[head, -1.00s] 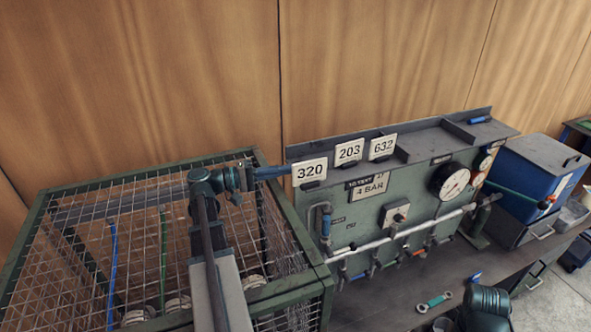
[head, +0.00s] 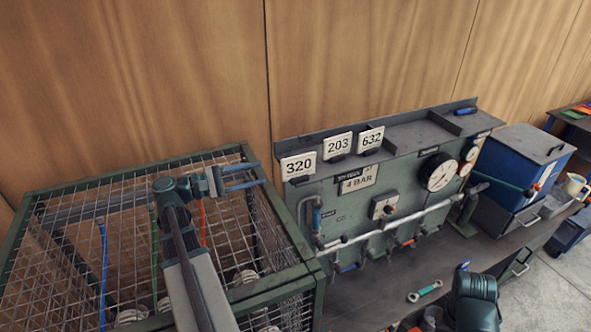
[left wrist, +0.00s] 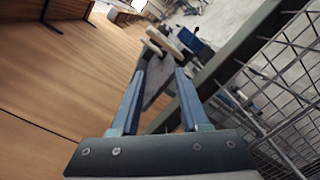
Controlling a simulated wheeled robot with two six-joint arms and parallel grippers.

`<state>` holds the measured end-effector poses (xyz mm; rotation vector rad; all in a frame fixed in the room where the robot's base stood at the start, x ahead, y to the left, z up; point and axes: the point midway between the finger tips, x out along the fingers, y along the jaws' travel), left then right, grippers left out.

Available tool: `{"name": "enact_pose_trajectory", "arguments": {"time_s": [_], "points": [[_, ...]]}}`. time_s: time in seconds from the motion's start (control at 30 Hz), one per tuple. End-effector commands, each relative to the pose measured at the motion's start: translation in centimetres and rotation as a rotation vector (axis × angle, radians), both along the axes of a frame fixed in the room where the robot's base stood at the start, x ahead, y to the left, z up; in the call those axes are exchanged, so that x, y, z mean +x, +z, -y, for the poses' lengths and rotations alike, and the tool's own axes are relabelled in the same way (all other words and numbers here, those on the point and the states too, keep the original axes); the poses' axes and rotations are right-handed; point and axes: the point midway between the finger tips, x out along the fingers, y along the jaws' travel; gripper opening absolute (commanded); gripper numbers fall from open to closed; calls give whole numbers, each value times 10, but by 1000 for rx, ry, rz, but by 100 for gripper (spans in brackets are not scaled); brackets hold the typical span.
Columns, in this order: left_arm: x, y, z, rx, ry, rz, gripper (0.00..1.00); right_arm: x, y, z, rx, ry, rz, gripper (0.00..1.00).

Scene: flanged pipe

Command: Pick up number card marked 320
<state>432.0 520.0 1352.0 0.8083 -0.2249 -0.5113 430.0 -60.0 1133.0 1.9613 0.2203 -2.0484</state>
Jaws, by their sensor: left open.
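The number card marked 320 (head: 298,166) is a white plate with black digits. It stands upright at the left front end of the grey top ledge of the green test panel. My left gripper (head: 263,174) is open and empty, just left of this card, with a small gap between in the head view. Its two blue fingers also show in the left wrist view (left wrist: 157,72), spread apart. Pale card-like shapes (left wrist: 165,42) lie beyond the fingertips there, their numbers unreadable.
Cards marked 203 (head: 337,146) and 632 (head: 370,139) stand to the right on the same ledge. A green wire cage (head: 100,205) lies below my left arm. The panel (head: 335,222) carries gauges and pipes. A wooden wall (head: 130,80) rises behind.

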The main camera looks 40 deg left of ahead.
Motion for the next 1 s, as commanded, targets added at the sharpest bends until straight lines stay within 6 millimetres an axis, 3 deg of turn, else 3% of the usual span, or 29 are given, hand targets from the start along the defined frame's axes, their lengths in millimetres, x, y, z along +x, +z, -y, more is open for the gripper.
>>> {"name": "enact_pose_trajectory", "arguments": {"time_s": [0.2,0.4,0.77,1.0], "points": [[-19,4,12,-384,29,-223,45,0,4,0,0,0,0,0],[-28,6,17,-626,44,-358,45,0,6,0,0,1,0,0],[-28,6,20,-723,48,-412,45,0,6,0,0,1,0,0],[8,6,41,-721,44,-412,45,0,6,0,0,1,0,0]]}}
